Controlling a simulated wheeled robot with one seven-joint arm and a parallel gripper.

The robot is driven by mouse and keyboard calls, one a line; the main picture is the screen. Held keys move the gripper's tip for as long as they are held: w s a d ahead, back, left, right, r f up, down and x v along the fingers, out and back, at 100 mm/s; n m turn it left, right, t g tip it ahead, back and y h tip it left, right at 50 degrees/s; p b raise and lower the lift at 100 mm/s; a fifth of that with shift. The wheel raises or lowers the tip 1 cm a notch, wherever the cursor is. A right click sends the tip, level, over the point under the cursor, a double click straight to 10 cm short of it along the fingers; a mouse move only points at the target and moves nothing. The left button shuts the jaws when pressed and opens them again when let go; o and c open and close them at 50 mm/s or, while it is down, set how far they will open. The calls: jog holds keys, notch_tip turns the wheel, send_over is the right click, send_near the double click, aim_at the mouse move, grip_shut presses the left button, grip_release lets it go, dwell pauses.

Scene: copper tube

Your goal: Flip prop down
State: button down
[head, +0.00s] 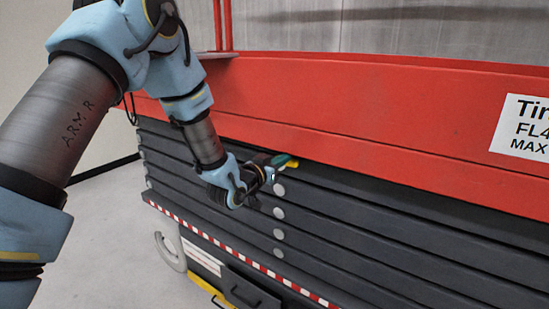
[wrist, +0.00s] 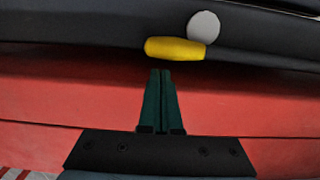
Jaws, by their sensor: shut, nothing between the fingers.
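A short yellow piece (wrist: 175,48), which I take to be the prop, lies along the border between the dark slats and the red beam. In the head view its yellow end (head: 292,164) shows just past my fingers. My gripper (wrist: 162,72) has its two green fingers together, with nothing between them. The fingertips point at the yellow piece and sit just short of it in the wrist view; I cannot tell if they touch. In the head view my gripper (head: 280,161) is at the top slat, partly hiding the piece.
The red beam (head: 370,125) runs above several dark slats (head: 350,217) with round grey studs (head: 278,213). A round stud (wrist: 203,26) is right beside the yellow piece. A white sign (head: 524,127) is at right. A grey curved tube (head: 168,252) is low at left, above open floor.

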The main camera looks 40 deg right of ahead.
jog(key=shift+x, duration=0.85)
